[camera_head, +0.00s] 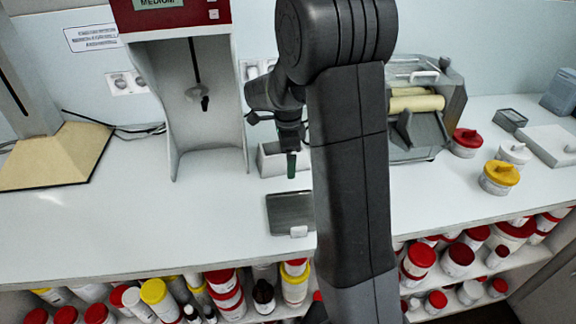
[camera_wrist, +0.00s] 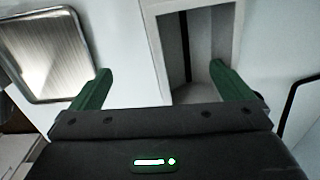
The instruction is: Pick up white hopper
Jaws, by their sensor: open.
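The white hopper (camera_head: 270,160), a small open-topped box, stands on the counter at the back, partly hidden behind my arm and gripper. In the wrist view, the hopper (camera_wrist: 224,28) lies ahead at upper right, with its grey, slotted inside showing. My gripper (camera_head: 292,165) overlaps the hopper's right part in the head view. In the wrist view, the green fingers of my gripper (camera_wrist: 160,72) are spread wide with nothing held between them. The right finger overlaps the hopper's near right side, while the left finger is over bare counter. Contact cannot be told.
A shallow metal tray (camera_head: 290,208) lies in front of the hopper. A red-topped mixer (camera_head: 172,18) stands left and a roller mill (camera_head: 420,125) right. Lidded jars (camera_head: 498,178) stand further right. Shelves below hold several jars. The counter's left front is clear.

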